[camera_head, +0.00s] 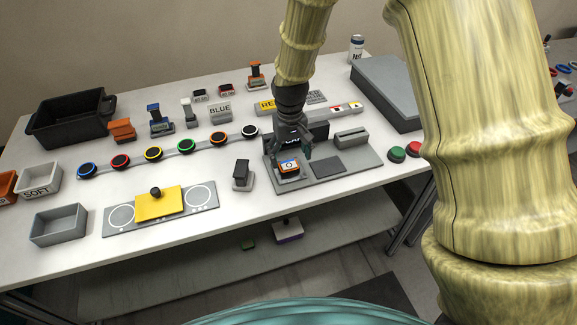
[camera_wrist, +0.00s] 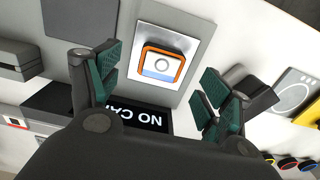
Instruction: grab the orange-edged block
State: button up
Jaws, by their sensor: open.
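The orange-edged block (camera_head: 289,166) sits on a light square pad on the grey fixture plate (camera_head: 350,174), at the plate's left end. My gripper (camera_head: 294,153) is over the block in the head view. In the wrist view my gripper (camera_wrist: 160,82) is open, its green-padded fingers on either side of the block with gaps between. The fingers do not appear to touch it.
A black "NO CA…" sign (camera_wrist: 144,117) stands close behind the block. A dark grey holder (camera_head: 242,175) stands left of the plate, and a grey bar-shaped piece (camera_head: 351,137) is at its right. Green (camera_head: 397,154) and red (camera_head: 413,149) buttons lie further right. The table front is clear.

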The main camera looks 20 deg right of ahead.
aim_at(289, 164)
jog(key=shift+w+a+f+p, duration=0.15)
jog(key=shift+f+p, duration=0.3)
jog(key=shift+f, duration=0.35)
jog(key=shift+f+p, duration=0.35)
jog(key=shift+f, duration=1)
jog(key=c, duration=1.1)
